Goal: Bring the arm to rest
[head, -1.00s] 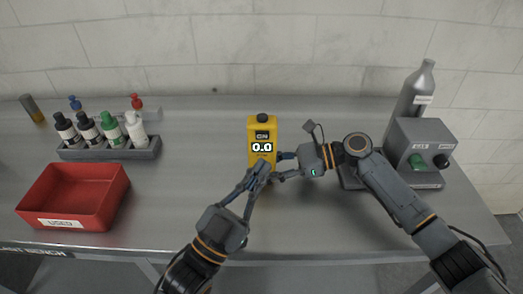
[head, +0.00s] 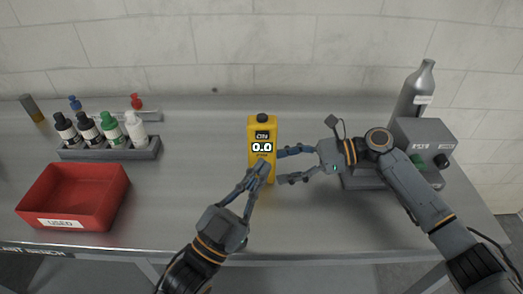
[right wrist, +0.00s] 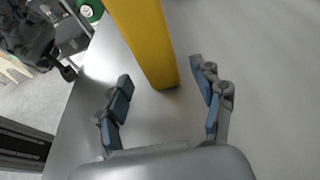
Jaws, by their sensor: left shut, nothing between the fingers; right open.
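The yellow meter (head: 262,148) stands upright on the bench with "0.0" on its display. It also shows in the right wrist view (right wrist: 143,40), cut off at the top. My right gripper (head: 280,166) is open just right of the meter, its fingers pointing left toward it. In the right wrist view my right gripper (right wrist: 164,82) has its fingers spread, with the meter's lower end beyond the gap between them. My left gripper (head: 262,166) is shut and empty, its tips in front of the meter's lower part. I cannot tell whether the tips touch the meter.
A red tray (head: 105,200) labelled "USED" sits at the left. Behind it, a grey rack (head: 80,154) holds several capped bottles. A grey device (head: 420,138) and a metal cylinder (head: 412,95) stand at the right. The bench (head: 190,190) is clear between tray and meter.

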